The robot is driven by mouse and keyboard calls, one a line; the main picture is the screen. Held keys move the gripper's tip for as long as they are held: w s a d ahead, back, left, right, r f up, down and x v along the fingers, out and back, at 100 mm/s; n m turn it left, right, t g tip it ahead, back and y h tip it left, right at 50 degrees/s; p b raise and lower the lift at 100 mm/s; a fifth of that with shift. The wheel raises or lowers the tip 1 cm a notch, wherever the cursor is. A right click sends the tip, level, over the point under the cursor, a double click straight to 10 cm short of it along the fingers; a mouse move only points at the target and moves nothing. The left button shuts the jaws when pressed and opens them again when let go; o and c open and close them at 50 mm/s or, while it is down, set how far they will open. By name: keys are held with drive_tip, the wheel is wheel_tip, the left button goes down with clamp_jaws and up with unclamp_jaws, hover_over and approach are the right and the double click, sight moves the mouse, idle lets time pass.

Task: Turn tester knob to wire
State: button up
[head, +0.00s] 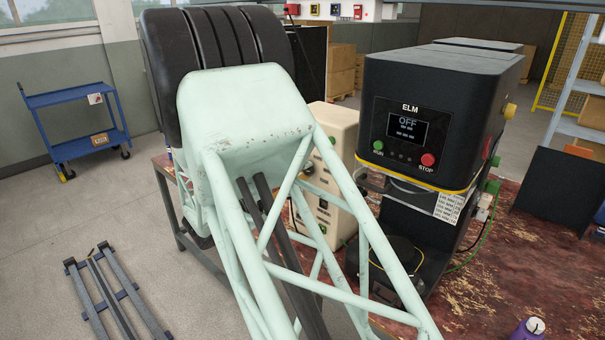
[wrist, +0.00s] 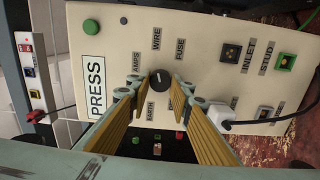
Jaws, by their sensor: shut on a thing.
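The tester is a cream box with a PRESS label; its panel (wrist: 215,45) fills much of the wrist view, and part of the box (head: 341,128) shows behind my arm in the head view. The black round knob (wrist: 160,88) sits among the labels AMPS, WIRE (wrist: 157,39), FUSE and EARTH. A small pale mark shows on the knob, but I cannot tell exactly which label it points to. My gripper (wrist: 161,80) has its two yellow-brown fingers on either side of the knob, shut on it. In the head view my arm hides the gripper and the knob.
A white plug (wrist: 216,114) with a cable is in the panel right of the fingers. Buttons and sockets surround the knob. The black ELM machine (head: 441,75) stands right of the tester on the worn red table (head: 500,262). A blue trolley (head: 70,98) stands at left.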

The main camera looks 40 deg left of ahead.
drive_tip(key=shift+m, duration=0.3)
drive_tip(key=o, duration=0.8)
drive_tip(key=shift+o, duration=0.2)
drive_tip(key=s, duration=1.2)
drive_tip(key=shift+a, duration=0.4)
